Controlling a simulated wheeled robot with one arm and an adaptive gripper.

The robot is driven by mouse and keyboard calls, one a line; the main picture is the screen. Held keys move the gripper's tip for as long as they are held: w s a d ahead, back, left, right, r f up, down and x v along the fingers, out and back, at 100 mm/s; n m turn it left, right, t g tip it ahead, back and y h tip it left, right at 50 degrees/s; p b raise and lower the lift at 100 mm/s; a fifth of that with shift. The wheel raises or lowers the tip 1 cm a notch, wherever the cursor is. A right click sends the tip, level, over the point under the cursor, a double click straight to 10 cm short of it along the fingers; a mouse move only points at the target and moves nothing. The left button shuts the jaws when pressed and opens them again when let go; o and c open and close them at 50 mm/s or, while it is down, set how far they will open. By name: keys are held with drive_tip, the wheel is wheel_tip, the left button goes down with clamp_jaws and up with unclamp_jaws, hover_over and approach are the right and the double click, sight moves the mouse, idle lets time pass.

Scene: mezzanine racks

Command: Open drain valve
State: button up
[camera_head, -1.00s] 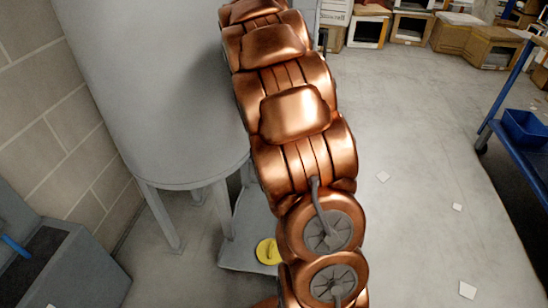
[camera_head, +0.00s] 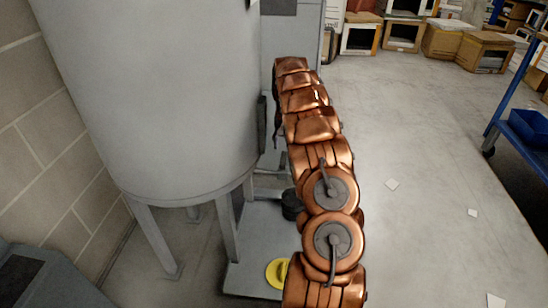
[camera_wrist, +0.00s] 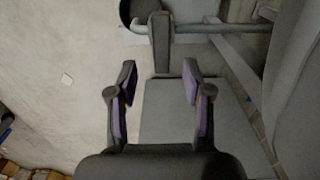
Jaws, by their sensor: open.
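The drain valve lever (camera_wrist: 161,42) is a dark upright bar at the top of the wrist view. It crosses a horizontal grey pipe (camera_wrist: 205,29) beside a dark round fitting (camera_wrist: 129,12). My gripper (camera_wrist: 160,72) is open and empty, its two fingers spread. The lever's lower end lies between the fingertips in the picture; I cannot tell whether the fingers are at its depth, and no contact shows. In the head view, the large grey tank (camera_head: 150,95) stands on legs at left. My copper arm hides the lever and gripper there.
A grey base plate (camera_head: 245,250) lies by the tank, with a yellow disc (camera_head: 277,272) and a black cylindrical part (camera_head: 292,204) near my arm. A block wall (camera_head: 50,150) bounds the left. A blue cart (camera_head: 525,140) stands right; the floor between is mostly clear.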

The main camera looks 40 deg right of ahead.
sight(284, 158)
drive_tip(key=shift+w+d+f, duration=0.1)
drive_tip(key=shift+w+f, duration=0.05)
drive_tip(key=shift+f, duration=0.2)
drive_tip(key=shift+f+b, duration=0.55)
drive_tip(key=shift+f, duration=3.05)
clamp_jaws()
